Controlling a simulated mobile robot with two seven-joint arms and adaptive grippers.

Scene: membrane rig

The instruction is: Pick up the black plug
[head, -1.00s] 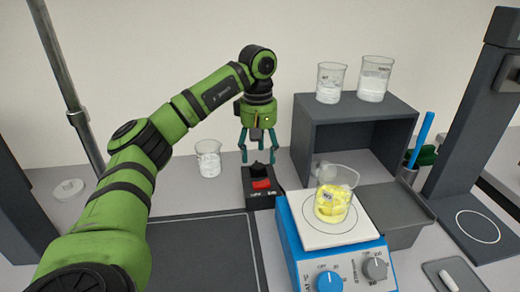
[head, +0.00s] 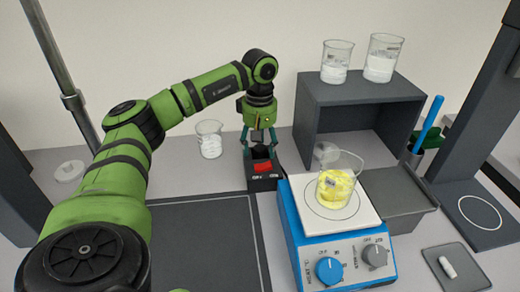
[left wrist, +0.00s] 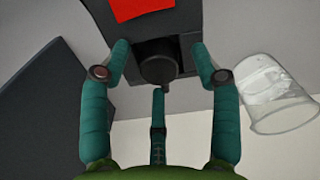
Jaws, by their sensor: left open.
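The black plug (head: 260,152) sits at the back of a small black box (head: 263,184) with a red switch (head: 263,167). In the left wrist view the plug (left wrist: 158,69) is a dark round piece against the box, below the red patch. My left gripper (head: 260,148) is open and points down over the plug. Its teal fingers (left wrist: 159,62) spread around the plug, with one on each side and one below it in the wrist picture. I see no clear finger contact with the plug. My right gripper is in neither view.
A beaker (head: 209,140) of white material stands left of the box. A blue hotplate (head: 346,252) with a beaker of yellow contents (head: 336,190) stands close on the right. A grey shelf (head: 357,90) bearing two beakers rises behind. A dark mat (head: 200,245) lies in front.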

